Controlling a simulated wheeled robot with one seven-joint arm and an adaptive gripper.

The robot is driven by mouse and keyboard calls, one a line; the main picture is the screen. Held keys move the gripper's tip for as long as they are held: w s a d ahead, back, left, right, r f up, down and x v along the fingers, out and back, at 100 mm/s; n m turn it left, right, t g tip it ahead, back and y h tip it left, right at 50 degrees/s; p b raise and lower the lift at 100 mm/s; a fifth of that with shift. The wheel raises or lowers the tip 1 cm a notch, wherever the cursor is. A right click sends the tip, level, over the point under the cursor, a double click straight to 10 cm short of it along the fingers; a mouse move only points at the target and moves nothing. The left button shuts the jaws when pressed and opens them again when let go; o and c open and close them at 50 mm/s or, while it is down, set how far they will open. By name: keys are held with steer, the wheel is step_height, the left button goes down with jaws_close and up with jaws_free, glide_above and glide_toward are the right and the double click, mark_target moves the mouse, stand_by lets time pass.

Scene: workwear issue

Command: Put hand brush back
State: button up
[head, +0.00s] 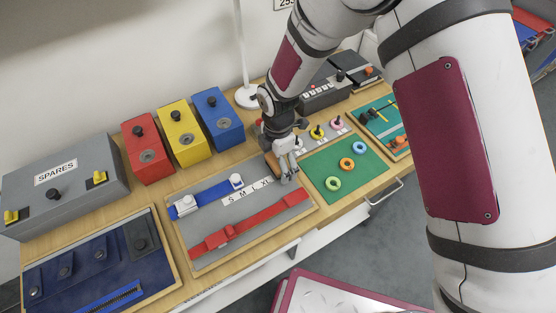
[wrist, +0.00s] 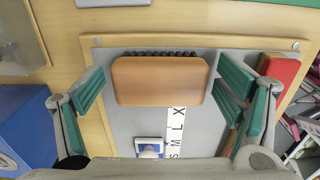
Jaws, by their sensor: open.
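The hand brush (wrist: 162,81) shows in the wrist view as a wooden block with dark bristles along its far edge. It is over the grey board (wrist: 125,130), near the board's wooden rim. My gripper (wrist: 165,92) is open, with one green-padded finger to each side of the brush and a gap on both sides. In the head view my gripper (head: 288,172) is low over the right end of the grey board (head: 262,218). A brown part of the brush (head: 272,166) shows beside the fingers; the rest is hidden.
A blue strap (head: 208,195), a red strap (head: 240,227) and a size label strip (head: 247,190) lie on the board. Red (head: 147,148), yellow (head: 184,132) and blue (head: 217,118) boxes stand behind. A green mat (head: 342,168) with several rings lies to the right.

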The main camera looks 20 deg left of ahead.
steer(key=shift+r, duration=0.15)
step_height(320, 180, up, 12)
steer(key=b, duration=0.2)
steer(key=d+r+m+t, duration=0.3)
steer(key=d+r+m, duration=0.9)
steer(key=d+r, duration=0.6)
steer(key=s+d+r+m+t, duration=0.1)
steer(key=s+d+r+m, duration=0.2)
steer(key=s+d+m, duration=0.3)
steer(key=s+d+r+m+t, duration=0.1)
steer(key=s+d+r+m, duration=0.1)
steer(key=s+d+m, duration=0.4)
steer(key=shift+s+d+r+m+t, duration=0.3)
steer(key=shift+s+d+r+m, duration=0.1)
steer(key=shift+d+m, duration=1.65)
